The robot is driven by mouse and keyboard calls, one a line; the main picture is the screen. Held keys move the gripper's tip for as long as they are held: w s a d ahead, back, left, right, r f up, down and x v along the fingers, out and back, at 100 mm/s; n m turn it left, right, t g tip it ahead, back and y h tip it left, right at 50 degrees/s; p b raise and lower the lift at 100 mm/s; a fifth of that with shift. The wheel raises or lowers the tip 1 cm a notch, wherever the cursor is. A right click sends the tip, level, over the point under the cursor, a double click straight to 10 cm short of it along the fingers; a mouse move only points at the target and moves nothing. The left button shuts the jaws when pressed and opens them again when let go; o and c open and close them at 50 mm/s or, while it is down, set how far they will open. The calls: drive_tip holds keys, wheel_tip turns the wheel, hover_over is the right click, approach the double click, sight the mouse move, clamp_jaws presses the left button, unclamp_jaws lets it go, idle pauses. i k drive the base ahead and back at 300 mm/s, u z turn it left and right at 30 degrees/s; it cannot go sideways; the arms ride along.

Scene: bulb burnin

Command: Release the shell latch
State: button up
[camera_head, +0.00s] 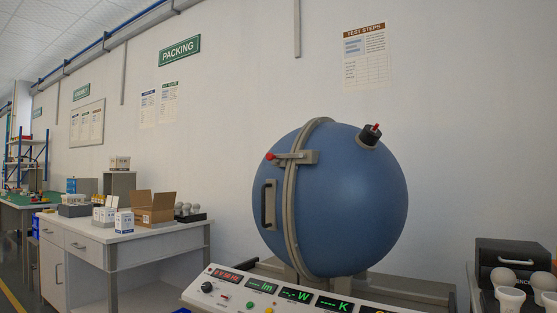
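A large blue sphere (350,205) stands on a grey stand behind a control panel in the camera_head view. A grey seam band (291,200) runs around it from top to bottom. The shell latch (291,158) is a grey bar across the upper seam, with a red knob at its left end. The bar lies across the band, reaching a grey block on the right. A dark handle (268,204) sits on the shell left of the seam. The shell looks closed along the seam. My gripper is not in view.
The control panel (290,294) with lit displays and buttons lies in front of the sphere. A white bench (125,234) with boxes and bulbs stands at left. Cups with bulbs (509,295) and a black case (513,254) are at right.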

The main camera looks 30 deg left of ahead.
sight(273, 158)
drive_tip(key=k, duration=0.4)
drive_tip(key=z, duration=1)
drive_tip(key=i, duration=0.75)
drive_tip(key=u, duration=2.65)
